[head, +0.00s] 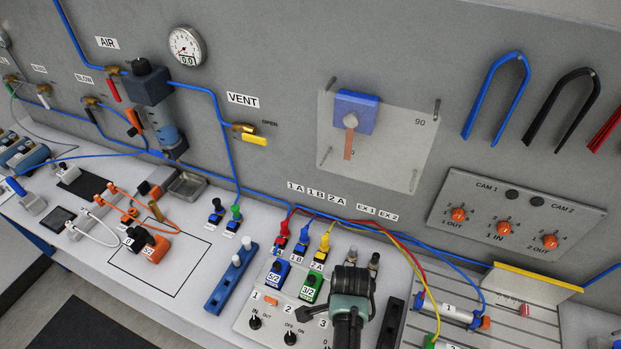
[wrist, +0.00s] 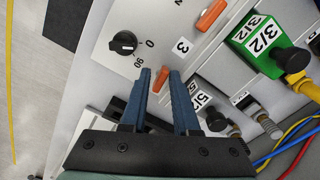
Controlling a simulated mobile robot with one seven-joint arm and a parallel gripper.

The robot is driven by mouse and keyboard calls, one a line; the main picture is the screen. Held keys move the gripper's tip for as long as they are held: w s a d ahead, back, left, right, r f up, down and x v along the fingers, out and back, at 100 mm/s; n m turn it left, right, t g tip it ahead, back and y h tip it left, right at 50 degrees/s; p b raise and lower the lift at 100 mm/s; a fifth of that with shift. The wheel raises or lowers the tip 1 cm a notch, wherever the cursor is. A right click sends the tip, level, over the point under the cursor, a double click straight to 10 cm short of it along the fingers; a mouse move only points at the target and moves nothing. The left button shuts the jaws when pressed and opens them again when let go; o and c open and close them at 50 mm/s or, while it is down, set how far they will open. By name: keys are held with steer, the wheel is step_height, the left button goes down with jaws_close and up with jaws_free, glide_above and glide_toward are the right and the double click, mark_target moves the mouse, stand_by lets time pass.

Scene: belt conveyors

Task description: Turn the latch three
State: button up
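The grey panel (head: 262,325) has labels 1, 2 and 3, orange latch tabs and black knobs. In the wrist view the number 3 label (wrist: 183,46) sits between two orange tabs. The lower orange tab (wrist: 160,79) shows between my fingertips; contact is not clear. The other orange tab (wrist: 211,15) is above right. A black knob (wrist: 124,43) marked 0 and 90 lies left of the fingers. My gripper (wrist: 161,73) is open, with two blue fingers apart. In the head view my arm hides the panel's right part, including the third tab.
A green 3/2 valve block (wrist: 262,42) with a black cap stands right of the fingers, and a 5/2 block (wrist: 200,98) is close to the right finger. Yellow, red and blue hoses (head: 390,235) run behind the panel. A black rail (head: 391,324) lies to its right.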

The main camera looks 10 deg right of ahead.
steer(key=n+b, duration=0.1)
steer(key=n, duration=0.5)
steer(key=n+b, duration=0.1)
steer(key=n, duration=0.3)
steer(key=n+b, duration=0.1)
steer(key=shift+s+d+f+n+b, duration=0.15)
steer(key=shift+s+n+b, duration=0.1)
steer(key=shift+n+b, duration=0.15)
step_height(320, 180, up, 14)
steer(key=p, duration=0.2)
steer(key=w+r+n+t+h+b, duration=0.2)
steer(key=w+r+t+b, duration=0.3)
steer(key=w, duration=0.6)
steer(key=w+a+r+n+t+b, duration=0.1)
steer(key=w+a+r+t, duration=0.1)
steer(key=r+t, duration=0.2)
steer(key=w+a+r+t+b, duration=0.2)
steer(key=w+r+t, duration=0.1)
steer(key=r, duration=0.8)
steer(key=shift+r+n+t, duration=0.2)
steer(key=shift+n+t, duration=0.2)
steer(key=shift+t, duration=0.4)
steer(key=shift+w, duration=0.1)
